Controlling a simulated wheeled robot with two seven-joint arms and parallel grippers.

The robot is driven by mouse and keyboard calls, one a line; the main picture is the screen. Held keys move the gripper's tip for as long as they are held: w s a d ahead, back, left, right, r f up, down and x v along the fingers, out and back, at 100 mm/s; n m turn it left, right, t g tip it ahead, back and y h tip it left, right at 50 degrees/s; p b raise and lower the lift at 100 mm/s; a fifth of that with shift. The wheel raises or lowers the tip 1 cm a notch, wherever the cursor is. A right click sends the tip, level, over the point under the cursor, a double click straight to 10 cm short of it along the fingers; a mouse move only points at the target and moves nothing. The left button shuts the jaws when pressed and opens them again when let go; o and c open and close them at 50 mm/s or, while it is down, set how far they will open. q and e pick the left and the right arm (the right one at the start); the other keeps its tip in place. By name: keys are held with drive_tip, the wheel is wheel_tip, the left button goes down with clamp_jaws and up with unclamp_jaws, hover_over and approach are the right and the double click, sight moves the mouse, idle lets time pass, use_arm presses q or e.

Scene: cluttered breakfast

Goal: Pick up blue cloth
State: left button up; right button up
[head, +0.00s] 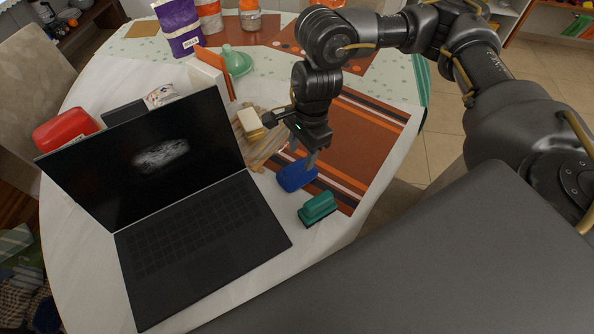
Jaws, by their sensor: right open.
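My left gripper is not in view.
An open black laptop (200,245) covers the table's left front. A green brush (318,206) lies just in front of the cloth. A cream block (250,121) sits behind it on a wooden rack. The orange striped mat (365,145) is bare to the right.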

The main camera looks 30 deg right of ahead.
sight(298, 165)
drive_tip(key=shift+f, duration=0.25)
drive_tip(key=f, duration=0.3)
drive_tip(key=f+p, duration=0.1)
drive_tip(key=shift+w+a+f, duration=0.2)
drive_tip(key=shift+a, duration=0.2)
drive_tip(key=shift+f, duration=0.15)
drive_tip(key=c, duration=1.1)
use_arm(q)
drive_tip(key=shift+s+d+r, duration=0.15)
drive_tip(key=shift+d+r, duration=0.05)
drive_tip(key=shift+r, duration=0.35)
use_arm(e)
drive_tip(key=shift+o, duration=0.2)
